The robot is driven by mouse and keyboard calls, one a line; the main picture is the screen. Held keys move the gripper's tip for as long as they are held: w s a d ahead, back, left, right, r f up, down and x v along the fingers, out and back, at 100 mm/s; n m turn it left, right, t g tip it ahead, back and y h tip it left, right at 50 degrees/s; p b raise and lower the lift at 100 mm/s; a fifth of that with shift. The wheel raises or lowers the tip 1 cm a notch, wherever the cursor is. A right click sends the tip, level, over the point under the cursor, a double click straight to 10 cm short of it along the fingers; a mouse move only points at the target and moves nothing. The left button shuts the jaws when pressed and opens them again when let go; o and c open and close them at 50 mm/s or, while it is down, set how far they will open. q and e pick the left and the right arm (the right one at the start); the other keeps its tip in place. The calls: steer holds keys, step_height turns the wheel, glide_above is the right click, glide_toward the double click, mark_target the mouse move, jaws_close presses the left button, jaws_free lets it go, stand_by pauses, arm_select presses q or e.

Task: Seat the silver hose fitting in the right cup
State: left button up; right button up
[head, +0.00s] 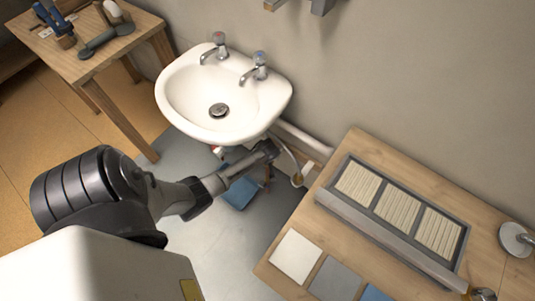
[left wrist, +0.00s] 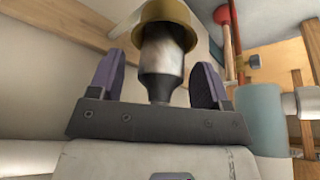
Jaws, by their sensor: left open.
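In the left wrist view a silver hose fitting (left wrist: 163,62) with a dark lower collar stands upright between the two fingers of my left gripper (left wrist: 158,82). The fingers are apart, with gaps on both sides of the fitting. The fitting's top end is inside or right under a brass-coloured cup (left wrist: 168,14); I cannot tell how deep it sits, or whether this is the right cup. In the head view my left gripper (head: 268,150) is under the front right edge of the white basin (head: 185,120), and the fitting and cup are hidden. My right gripper is not in view.
A wooden bench (head: 275,265) with a tray (head: 340,205) stands at right. A blue object (head: 238,192) lies below the basin.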

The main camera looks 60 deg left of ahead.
arm_select(q)
steer(key=p+v, duration=0.7)
steer(key=v, duration=0.6)
steer(key=shift+r, duration=0.35)
steer(key=shift+s+d, duration=0.1)
steer(key=shift+d, duration=0.05)
